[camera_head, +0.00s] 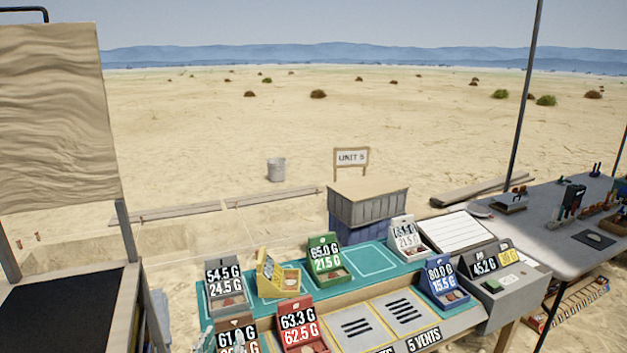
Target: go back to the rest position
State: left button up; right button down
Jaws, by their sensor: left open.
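My right gripper is not in view. The bins stand on a table with a teal mat (376,262): a grey bin (226,290), a yellow bin (279,276), a green bin (329,262), a red bin (302,328), a white bin (404,236) and a blue bin (442,284).
A grey scale (511,290) reading 45.2 G stands at the table's right end, near a white ruled board (456,232). A wooden-topped crate (368,206) stands behind. A grey side table (560,247) with tools is at right, a black-topped stand (62,310) at left.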

pick_arm(q)
jog(key=s+a+f+m+g, duration=0.1)
jog(key=s+f+g, duration=0.1)
jog(key=f, duration=1)
jog(key=s+f+g, duration=0.2)
jog(key=f+g, duration=0.1)
jog(key=f, duration=0.8)
jog(key=s+a+f+m+g, duration=0.1)
jog(key=s+f+g, duration=0.1)
jog(key=s+f, duration=0.45)
jog(key=s+a+f+g, duration=0.1)
jog(key=s+f, duration=0.2)
jog(key=f, duration=0.7)
jog(key=s+a+f+g, duration=0.1)
jog(key=s+f+g, duration=0.1)
jog(key=s+f, duration=0.4)
jog(key=s+a+f+g, duration=0.1)
jog(key=s+f, duration=0.5)
jog(key=s, duration=1.1)
jog(key=s+a+f+g, duration=0.1)
jog(key=s+f+g, duration=0.3)
jog(key=s+f, duration=0.3)
jog(key=s, duration=0.5)
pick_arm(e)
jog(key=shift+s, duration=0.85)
